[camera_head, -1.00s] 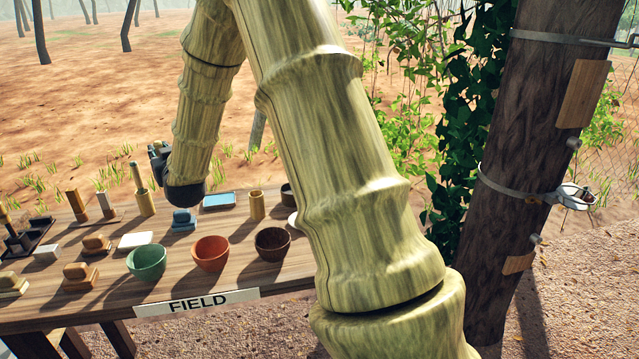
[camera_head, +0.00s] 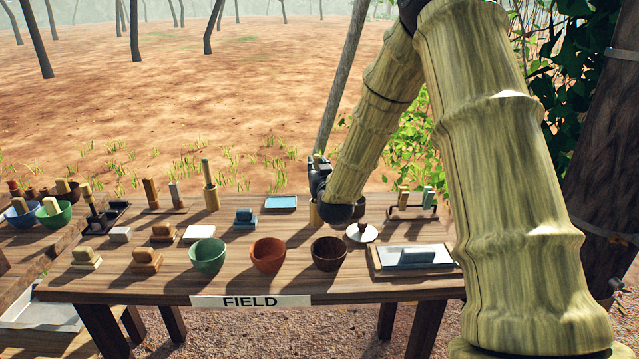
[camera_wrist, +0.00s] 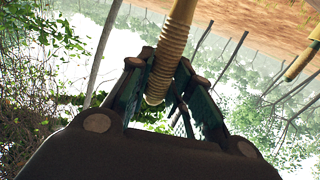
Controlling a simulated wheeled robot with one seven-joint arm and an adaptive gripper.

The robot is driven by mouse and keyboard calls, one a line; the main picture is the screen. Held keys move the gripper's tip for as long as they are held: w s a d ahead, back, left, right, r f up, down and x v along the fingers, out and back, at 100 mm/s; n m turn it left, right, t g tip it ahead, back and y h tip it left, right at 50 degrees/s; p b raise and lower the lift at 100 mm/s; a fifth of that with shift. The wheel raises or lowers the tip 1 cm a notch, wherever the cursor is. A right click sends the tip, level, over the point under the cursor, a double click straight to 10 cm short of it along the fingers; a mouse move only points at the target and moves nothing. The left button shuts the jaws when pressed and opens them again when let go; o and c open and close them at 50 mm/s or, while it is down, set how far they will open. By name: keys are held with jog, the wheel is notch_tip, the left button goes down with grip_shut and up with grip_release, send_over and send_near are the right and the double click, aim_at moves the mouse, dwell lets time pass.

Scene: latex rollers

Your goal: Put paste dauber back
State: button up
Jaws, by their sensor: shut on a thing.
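In the wrist view, my gripper (camera_wrist: 165,80) is shut on a ribbed, pale wooden handle (camera_wrist: 168,58), which I take to be the paste dauber. The rest of the dauber runs out of the top of that view, so its working end is hidden. In the head view, my gripper (camera_head: 318,176) is over the back of the table. A bamboo cup (camera_head: 314,213) stands directly below it, partly covered by my wrist. I cannot tell whether the dauber's lower end is above the cup or inside it.
Another bamboo cup (camera_head: 212,198) with a green-tipped stick stands to the left. Green (camera_head: 207,257), orange (camera_head: 267,256) and dark brown bowls (camera_head: 328,255) line the front.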

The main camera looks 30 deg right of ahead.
jog(key=shift+f, duration=2.1)
jog(key=shift+f, duration=0.2)
jog(key=o, duration=0.9)
jog(key=shift+s+r, duration=0.1)
jog(key=shift+r, duration=0.05)
jog(key=b+v, duration=0.1)
jog(key=v, duration=1.1)
